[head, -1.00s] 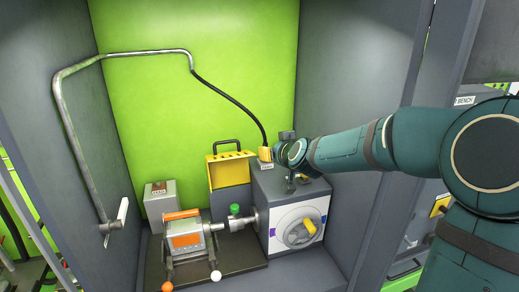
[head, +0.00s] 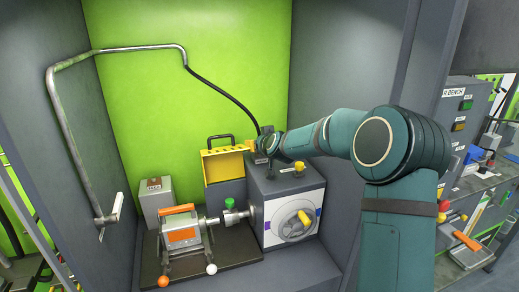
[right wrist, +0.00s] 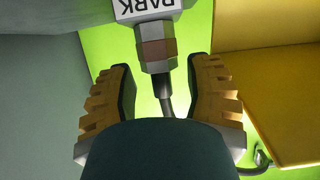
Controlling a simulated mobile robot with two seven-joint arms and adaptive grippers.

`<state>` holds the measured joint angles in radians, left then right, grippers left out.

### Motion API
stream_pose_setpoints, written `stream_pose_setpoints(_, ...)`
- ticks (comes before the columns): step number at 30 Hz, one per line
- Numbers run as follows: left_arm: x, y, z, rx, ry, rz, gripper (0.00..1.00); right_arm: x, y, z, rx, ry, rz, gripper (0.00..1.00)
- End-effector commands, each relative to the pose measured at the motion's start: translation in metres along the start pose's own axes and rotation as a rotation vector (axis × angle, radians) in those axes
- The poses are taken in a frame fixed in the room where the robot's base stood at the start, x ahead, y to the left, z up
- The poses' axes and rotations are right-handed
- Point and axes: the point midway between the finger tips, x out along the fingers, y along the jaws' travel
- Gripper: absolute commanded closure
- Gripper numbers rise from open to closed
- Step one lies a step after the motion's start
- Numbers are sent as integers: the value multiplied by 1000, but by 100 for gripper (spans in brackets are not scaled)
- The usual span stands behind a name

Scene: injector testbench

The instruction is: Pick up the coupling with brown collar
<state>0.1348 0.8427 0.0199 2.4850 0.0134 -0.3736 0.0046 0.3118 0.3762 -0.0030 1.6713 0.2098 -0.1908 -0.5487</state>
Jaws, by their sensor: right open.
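The coupling with the brown collar (right wrist: 157,49) shows in the right wrist view as a grey hexagonal fitting with a brown band. It sits against a grey block with a white PARK label (right wrist: 150,8), upside down in this view. A black hose (right wrist: 166,98) runs from the coupling. My right gripper (right wrist: 160,75) is open, with one yellow-brown padded finger on each side of the hose and coupling, and visible gaps between. In the head view my right gripper (head: 266,140) is at the lower end of the hose and hides the coupling. My left gripper is out of view.
The hose (head: 222,86) hangs from a bent metal pipe (head: 120,51). Below my right gripper is a grey test box (head: 284,185) with a yellow knob. A yellow case (head: 224,165) stands close to its left. Grey cabinet walls enclose both sides.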

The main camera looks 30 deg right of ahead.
Motion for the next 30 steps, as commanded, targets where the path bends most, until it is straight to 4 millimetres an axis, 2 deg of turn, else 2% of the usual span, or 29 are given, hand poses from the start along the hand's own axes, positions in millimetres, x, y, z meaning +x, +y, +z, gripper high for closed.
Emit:
stream_pose_setpoints(4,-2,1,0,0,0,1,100,11,0,0,0,0,0,49)
stream_pose_setpoints(11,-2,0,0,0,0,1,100,11,0,0,0,0,0,49)
stream_pose_setpoints(12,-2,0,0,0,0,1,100,11,0,0,0,0,0,54)
stream_pose_setpoints(16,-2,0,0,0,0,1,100,11,0,0,0,0,0,99)
stream_pose_setpoints(26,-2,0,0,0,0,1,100,11,0,-1,0,1,0,100)
stream_pose_setpoints(30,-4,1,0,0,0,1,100,8,-1,-9,-1,3,-1,100)
